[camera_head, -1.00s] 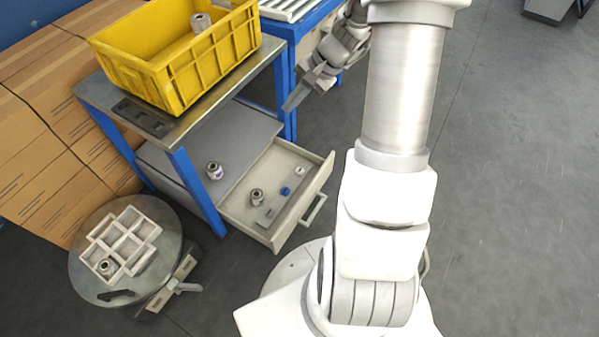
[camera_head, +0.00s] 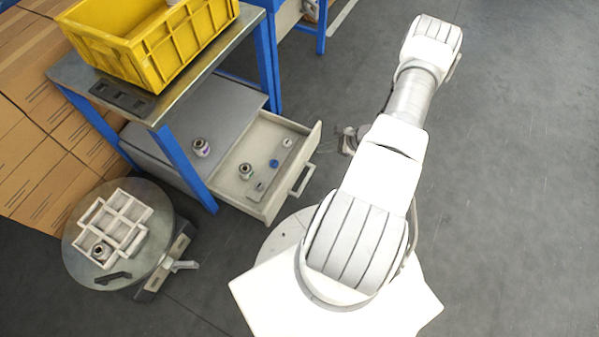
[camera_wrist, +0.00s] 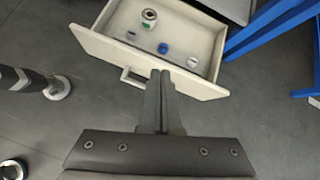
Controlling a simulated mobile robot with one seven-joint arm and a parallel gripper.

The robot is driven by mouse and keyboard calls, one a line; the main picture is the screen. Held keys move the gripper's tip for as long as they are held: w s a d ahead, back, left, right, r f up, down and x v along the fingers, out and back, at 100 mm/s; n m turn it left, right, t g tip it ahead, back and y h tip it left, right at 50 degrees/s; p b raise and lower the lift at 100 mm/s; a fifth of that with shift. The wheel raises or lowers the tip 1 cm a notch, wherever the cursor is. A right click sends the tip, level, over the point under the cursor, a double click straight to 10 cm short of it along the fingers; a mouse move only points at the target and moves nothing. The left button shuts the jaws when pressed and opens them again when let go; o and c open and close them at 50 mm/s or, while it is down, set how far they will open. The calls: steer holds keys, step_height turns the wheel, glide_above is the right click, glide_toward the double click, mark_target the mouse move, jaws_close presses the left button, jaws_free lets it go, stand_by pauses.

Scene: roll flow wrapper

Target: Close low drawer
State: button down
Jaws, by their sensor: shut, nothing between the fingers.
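The low drawer (camera_head: 262,201) is pulled out under the steel-topped table, with its handle (camera_head: 302,180) on the front panel. In the wrist view the open drawer (camera_wrist: 107,46) shows above the fingers, with its handle (camera_wrist: 131,78) just left of the fingertips. My gripper (camera_wrist: 160,75) is shut and empty, its fingertips at or close before the drawer front; contact cannot be told. In the head view my gripper (camera_head: 347,140) is small and partly hidden behind my arm, to the right of the drawer. A metal roll (camera_head: 245,171), a blue cap (camera_head: 274,163) and small pieces lie inside the drawer.
A yellow crate (camera_head: 190,40) stands on the table. A round stand (camera_head: 75,244) with a white sectioned tray (camera_head: 124,240) is at lower left. Blue table legs (camera_head: 181,165) flank the drawer. Floor at right is clear.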

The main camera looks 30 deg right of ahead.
mark_target(292, 173)
steer(key=s+a+f+m+h, duration=0.1)
steer(key=s+f+m, duration=0.35)
steer(key=f, duration=0.45)
steer(key=shift+n+t, duration=0.35)
steer(key=shift+t, duration=0.05)
steer(key=b+x, duration=0.1)
steer(key=x, duration=0.3)
steer(key=b+x, duration=0.2)
steer(key=x, duration=0.2)
steer(key=a+b+x, duration=0.1)
steer(key=b+x, duration=0.1)
steer(key=x, duration=0.2)
steer(key=shift+w+a+r, duration=0.15)
steer(key=shift+w+r, duration=0.1)
steer(key=shift+w, duration=0.05)
steer(key=shift+w+a+r, duration=0.1)
steer(key=shift+w+a, duration=0.1)
steer(key=shift+w, duration=0.15)
steer(key=shift+w+a, duration=0.1)
